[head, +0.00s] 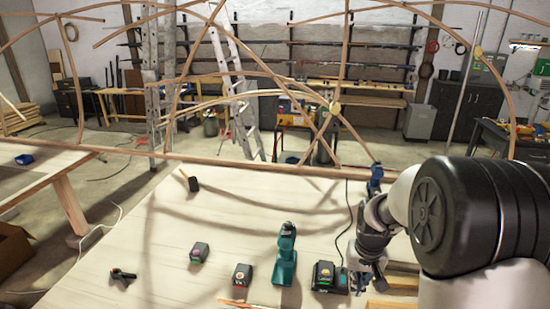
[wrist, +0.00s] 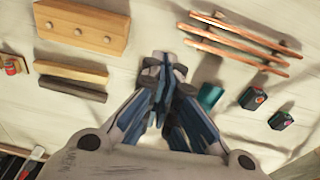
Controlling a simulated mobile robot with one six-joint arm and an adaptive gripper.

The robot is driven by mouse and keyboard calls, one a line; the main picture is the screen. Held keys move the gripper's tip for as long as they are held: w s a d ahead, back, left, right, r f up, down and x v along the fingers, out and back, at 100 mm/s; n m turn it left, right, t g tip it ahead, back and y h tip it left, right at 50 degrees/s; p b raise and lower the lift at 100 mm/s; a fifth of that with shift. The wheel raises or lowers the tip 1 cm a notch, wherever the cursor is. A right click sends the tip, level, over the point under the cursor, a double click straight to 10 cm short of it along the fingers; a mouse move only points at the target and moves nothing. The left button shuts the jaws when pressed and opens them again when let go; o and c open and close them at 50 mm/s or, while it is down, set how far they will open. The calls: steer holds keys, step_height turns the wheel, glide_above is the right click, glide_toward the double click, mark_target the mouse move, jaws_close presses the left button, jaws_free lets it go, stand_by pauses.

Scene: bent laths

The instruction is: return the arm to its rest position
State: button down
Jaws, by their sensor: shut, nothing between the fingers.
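My arm comes in from the right side of the head view and reaches down over the right part of the workbench (head: 165,245). In the wrist view my gripper (wrist: 164,62) has its fingers together with nothing between them. It hangs above the pale bench top. In the head view its fingertips are hard to make out beside the charger.
A teal tool (head: 285,255), a charger (head: 328,277) and two batteries (head: 199,253) (head: 242,274) stand on the bench near my arm. Bent laths (head: 240,164) arch behind. The wrist view shows a pegged wooden block (wrist: 82,26) and thin strips (wrist: 238,42). The bench's left middle is mostly clear.

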steer(key=s+a+r+t+b, duration=0.1)
steer(key=s+a+r+b, duration=0.2)
steer(key=s, duration=0.4)
steer(key=s+a+r+t+b, duration=0.1)
steer(key=s+a+r+b, duration=0.15)
steer(key=s+r, duration=0.35)
steer(key=s+a+f+n+t+b, duration=0.1)
steer(key=s+b, duration=0.4)
steer(key=s, duration=0.8)
steer(key=shift+a+f+n, duration=0.3)
steer(key=shift+a+f, duration=0.05)
steer(key=shift+f, duration=0.35)
steer(key=shift+s, duration=0.1)
